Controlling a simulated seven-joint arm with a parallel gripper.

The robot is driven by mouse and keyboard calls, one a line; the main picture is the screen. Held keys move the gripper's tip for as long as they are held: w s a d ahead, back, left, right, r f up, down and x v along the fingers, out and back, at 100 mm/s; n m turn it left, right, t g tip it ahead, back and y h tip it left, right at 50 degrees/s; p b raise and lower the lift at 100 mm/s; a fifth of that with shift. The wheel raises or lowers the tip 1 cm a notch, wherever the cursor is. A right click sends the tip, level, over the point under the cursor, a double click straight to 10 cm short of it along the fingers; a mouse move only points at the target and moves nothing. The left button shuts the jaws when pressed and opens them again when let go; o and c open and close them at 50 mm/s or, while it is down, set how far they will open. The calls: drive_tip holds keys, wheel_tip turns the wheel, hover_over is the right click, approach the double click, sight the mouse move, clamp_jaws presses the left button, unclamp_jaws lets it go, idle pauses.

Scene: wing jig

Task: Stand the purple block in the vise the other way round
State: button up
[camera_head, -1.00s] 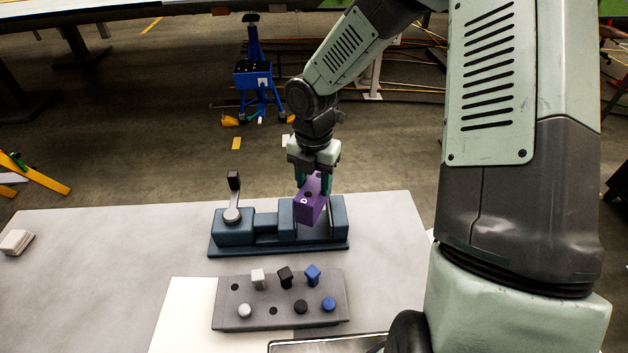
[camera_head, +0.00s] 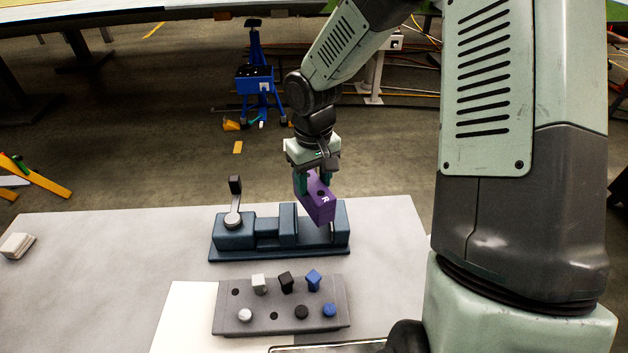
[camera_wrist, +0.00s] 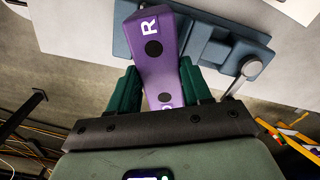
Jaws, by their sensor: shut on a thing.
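The purple block (camera_head: 318,197) hangs in my gripper (camera_head: 313,181) above the right part of the vise. My gripper (camera_wrist: 158,92) is shut on the block, with green fingers on both sides. The blue-grey vise (camera_head: 262,228) stands on the table with its lever at the left. The block hides part of the vise jaws, and I cannot tell whether it touches them.
A grey peg board (camera_head: 225,318) with white, black and blue pegs stands in front of the vise. A small pale stack (camera_head: 17,245) lies at the far left.

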drive_tip(key=m, duration=0.5)
drive_tip(key=shift+r, duration=0.1)
drive_tip(key=shift+f, duration=3.8)
drive_tip(key=shift+f, duration=0.1)
drive_tip(key=shift+f, duration=0.45)
drive_tip(key=o, duration=1.3)
drive_tip(key=shift+o, duration=0.2)
wheel_tip(320, 180, up, 11)
drive_tip(key=shift+f, duration=0.1)
